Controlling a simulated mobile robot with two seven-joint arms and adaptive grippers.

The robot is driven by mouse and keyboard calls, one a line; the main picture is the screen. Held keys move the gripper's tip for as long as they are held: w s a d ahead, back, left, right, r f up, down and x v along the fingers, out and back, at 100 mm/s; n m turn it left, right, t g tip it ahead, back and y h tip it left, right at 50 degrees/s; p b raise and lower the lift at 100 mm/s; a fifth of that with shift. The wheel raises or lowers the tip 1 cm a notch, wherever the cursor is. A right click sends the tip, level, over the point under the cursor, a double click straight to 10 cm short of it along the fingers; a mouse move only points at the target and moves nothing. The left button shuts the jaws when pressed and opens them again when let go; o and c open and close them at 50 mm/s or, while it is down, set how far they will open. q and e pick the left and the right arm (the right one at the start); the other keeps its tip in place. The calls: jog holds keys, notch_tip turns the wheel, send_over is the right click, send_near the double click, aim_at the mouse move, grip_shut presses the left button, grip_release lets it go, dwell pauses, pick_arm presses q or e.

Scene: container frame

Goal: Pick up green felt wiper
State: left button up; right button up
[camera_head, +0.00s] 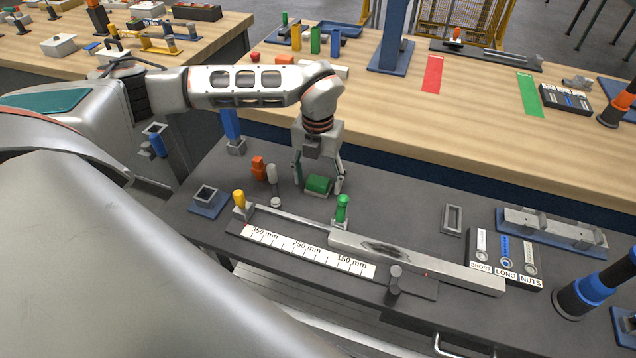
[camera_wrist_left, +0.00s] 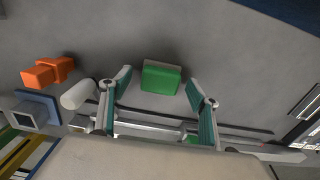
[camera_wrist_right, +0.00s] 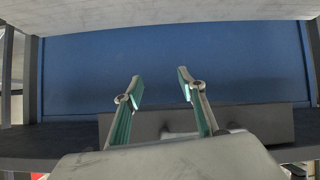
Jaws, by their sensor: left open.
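The green felt wiper (camera_head: 318,185) is a small block with a green top and a pale lower part. It lies on the dark grey bench and also shows in the left wrist view (camera_wrist_left: 161,77). My left gripper (camera_head: 319,188) points down over it, with its fingers on either side. In the left wrist view the open fingers (camera_wrist_left: 158,82) stand apart from the wiper, with gaps on both sides. My right gripper (camera_wrist_right: 160,80) is open and empty in the right wrist view, facing a blue panel. It is not seen in the head view.
An orange block (camera_head: 259,168) and a grey cylinder (camera_head: 272,174) stand left of the wiper. The metal rail with a green knob (camera_head: 342,209) and a ruler (camera_head: 305,251) lie in front of it. A labelled holder (camera_head: 504,262) is at the right. Bare bench lies right of the wiper.

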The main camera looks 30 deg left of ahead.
aim_at(318, 180)
pick_arm(q)
jog(key=shift+f, duration=0.4)
jog(key=c, duration=1.2)
jog(key=shift+r, duration=0.1)
notch_tip(318, 180, up, 20)
jog(key=shift+f+b, duration=0.1)
jog(key=shift+b, duration=0.3)
jog(key=o, duration=0.5)
jog(key=c, duration=0.4)
